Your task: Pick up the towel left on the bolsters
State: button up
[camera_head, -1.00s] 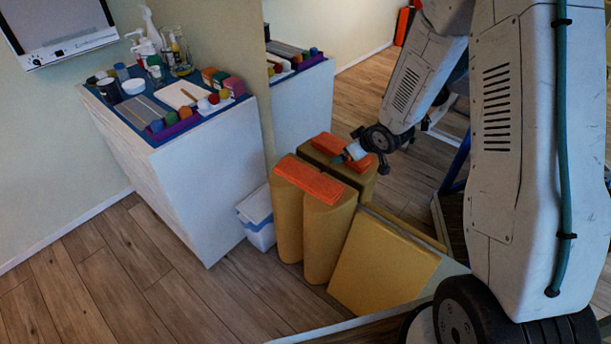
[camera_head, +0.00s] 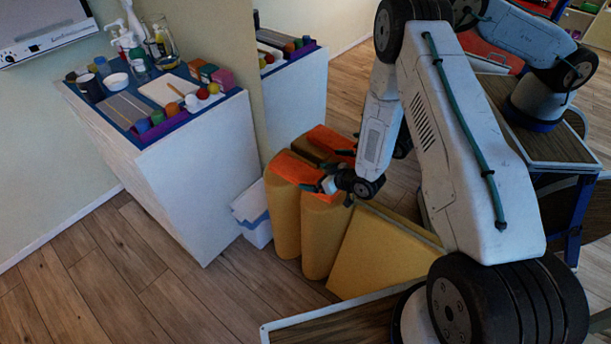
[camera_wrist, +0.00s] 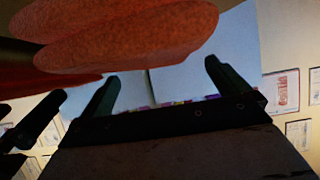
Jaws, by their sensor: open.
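The orange towel (camera_head: 290,167) lies draped over the tops of the upright yellow bolsters (camera_head: 287,222). My gripper (camera_head: 319,184) is at the right end of the towel, close to the bolster tops. In the wrist view the two dark fingers (camera_wrist: 160,70) are spread apart with nothing seen between them. My wrist hides part of the towel's right end in the head view.
A yellow wedge (camera_head: 372,255) leans beside the bolsters. A mirror behind reflects the bolsters and towel. A white cabinet (camera_head: 190,185) with therapy items on top stands left, with a small white and blue box (camera_head: 255,222) beside it. Wooden floor at lower left is clear.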

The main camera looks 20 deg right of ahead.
aim_at(307, 173)
jog(key=x, duration=0.4)
jog(key=shift+w+r, duration=0.15)
jog(key=shift+w, duration=0.1)
jog(key=c, duration=0.9)
jog(key=shift+r, duration=0.15)
